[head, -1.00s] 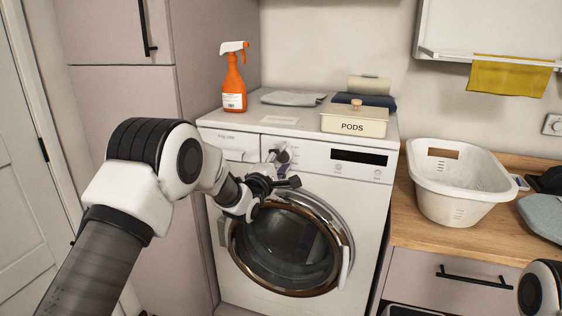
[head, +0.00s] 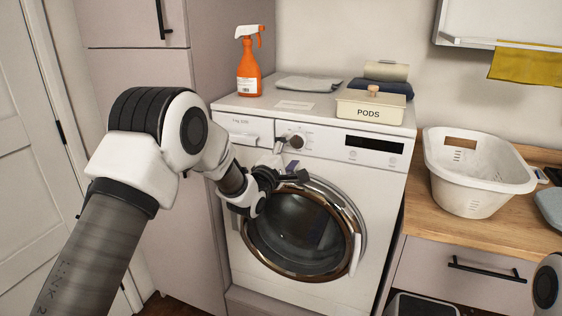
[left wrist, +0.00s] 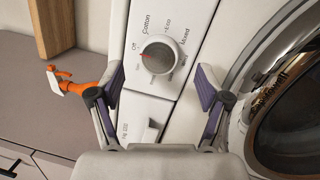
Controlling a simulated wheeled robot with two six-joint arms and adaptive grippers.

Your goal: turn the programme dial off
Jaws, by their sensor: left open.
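The programme dial (head: 297,141) is a round knob on the white washing machine's (head: 376,180) front panel, right of the detergent drawer. In the left wrist view the dial (left wrist: 158,57) is grey-white with a red mark on its left side. Labels "Off", "Cotton", "Eco" and "Mixed" surround it; I cannot tell exactly which one the mark meets. My left gripper (head: 289,169) is open and empty, just below and in front of the dial. In the left wrist view its fingers (left wrist: 160,80) are spread, with the dial beyond the gap, apparently untouched. My right gripper is out of view.
The round door (head: 300,235) is below the dial, close to my left gripper. On top stand an orange spray bottle (head: 249,68), a PODS box (head: 372,112) and folded cloths (head: 308,84). A white basket (head: 478,180) stands on the wooden counter (head: 500,228) at right.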

